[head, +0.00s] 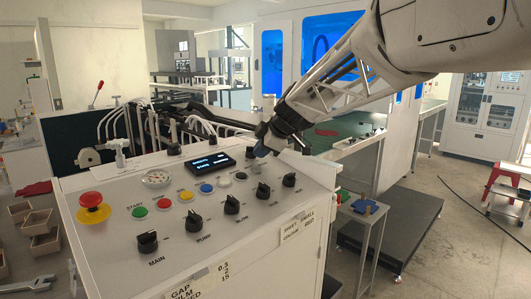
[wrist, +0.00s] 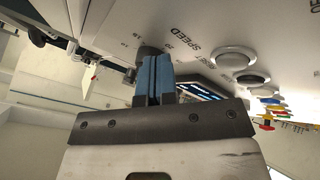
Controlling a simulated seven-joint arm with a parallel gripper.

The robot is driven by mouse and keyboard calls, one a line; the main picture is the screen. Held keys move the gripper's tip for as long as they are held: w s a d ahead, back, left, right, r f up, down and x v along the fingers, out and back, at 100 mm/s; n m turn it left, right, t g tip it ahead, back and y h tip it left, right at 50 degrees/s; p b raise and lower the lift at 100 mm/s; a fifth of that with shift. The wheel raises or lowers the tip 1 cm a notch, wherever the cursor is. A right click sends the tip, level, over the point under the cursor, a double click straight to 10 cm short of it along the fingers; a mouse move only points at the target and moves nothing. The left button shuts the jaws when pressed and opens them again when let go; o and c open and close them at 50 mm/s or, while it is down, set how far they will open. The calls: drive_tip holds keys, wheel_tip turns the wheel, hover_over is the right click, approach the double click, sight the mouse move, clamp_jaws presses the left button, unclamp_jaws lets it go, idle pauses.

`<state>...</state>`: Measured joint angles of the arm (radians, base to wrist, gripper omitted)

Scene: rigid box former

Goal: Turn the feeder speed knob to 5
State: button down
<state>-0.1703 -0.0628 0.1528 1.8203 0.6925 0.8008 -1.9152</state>
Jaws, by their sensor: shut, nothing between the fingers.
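The speed knob (wrist: 148,50) is a dark round knob on the white panel, with the printed word SPEED and scale numbers such as 15 and 20 beside it in the wrist view. Part of it is hidden behind my fingers, and its pointer cannot be read. My gripper (wrist: 153,80) has blue fingers shut together with nothing between them; their tips are at or just in front of the knob, and I cannot tell if they touch. In the head view my gripper (head: 260,150) is low over the panel's back right, hiding the knob's details.
The panel (head: 115,185) carries a small display (head: 210,162), a red emergency button (head: 93,207), coloured buttons and a front row of black knobs (head: 231,204). White buttons (wrist: 237,56) lie right of the speed knob in the wrist view. Hoses stand behind the panel.

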drive_tip(key=shift+w+d+r+n+g+y, duration=0.1)
drive_tip(key=shift+w+n+g+y, duration=0.2)
drive_tip(key=shift+n, duration=0.55)
drive_tip(key=shift+w+d+f+n+g+y, duration=0.15)
drive_tip(key=shift+n+g, duration=0.3)
drive_tip(key=shift+n, duration=0.35)
drive_tip(key=shift+w+r+n+g+y, duration=0.1)
drive_tip(key=shift+w+r+n+g, duration=0.2)
drive_tip(key=shift+n, duration=0.55)
idle(0.6)
drive_tip(key=shift+w+f, duration=0.1)
drive_tip(key=shift+w, duration=0.2)
idle(0.5)
drive_tip(key=shift+w, duration=0.1)
drive_tip(key=shift+w+n+g, duration=0.25)
drive_tip(key=shift+n+g, duration=0.2)
drive_tip(key=shift+n, duration=0.35)
drive_tip(key=shift+w+a, duration=0.15)
drive_tip(key=shift+w, duration=0.3)
drive_tip(key=shift+w+a+r, duration=0.1)
drive_tip(key=shift+w+r, duration=0.05)
drive_tip(key=shift+r, duration=0.05)
drive_tip(key=shift+w+a, duration=0.35)
